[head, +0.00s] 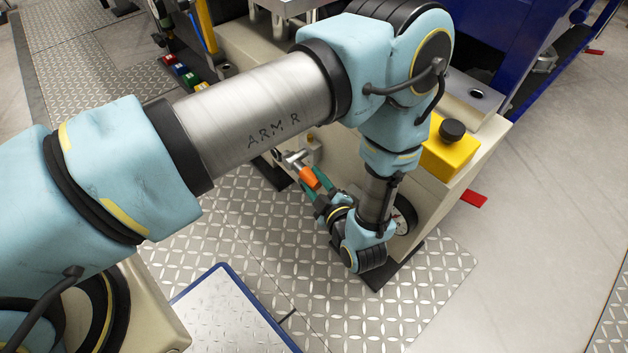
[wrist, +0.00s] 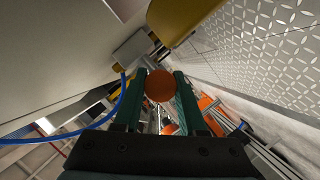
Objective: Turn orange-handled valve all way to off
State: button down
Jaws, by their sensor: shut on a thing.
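The orange valve handle (head: 310,178) shows in the head view on the near side of the cream drive unit, beside a metal valve body (head: 298,158). My gripper (head: 318,190) reaches it from the lower right, with its green fingers beside the handle. In the wrist view the handle's round orange end (wrist: 161,85) sits between the two green fingers of my gripper (wrist: 160,88), which are shut on it. The handle's angle is hard to tell, because the fingers and my arm hide part of the valve. Any on or off marking is not visible.
The cream housing (head: 445,195) stands close beside my wrist, with a yellow box and black knob (head: 451,132) on it. A round gauge (head: 404,214) is partly behind my wrist. A blue cable (wrist: 75,134) runs left of the fingers. Tread-plate floor (head: 240,225) is open in front.

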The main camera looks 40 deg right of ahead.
jog(key=shift+c, duration=2.4)
grip_release()
jog(key=v, duration=1)
jog(key=shift+s, duration=0.45)
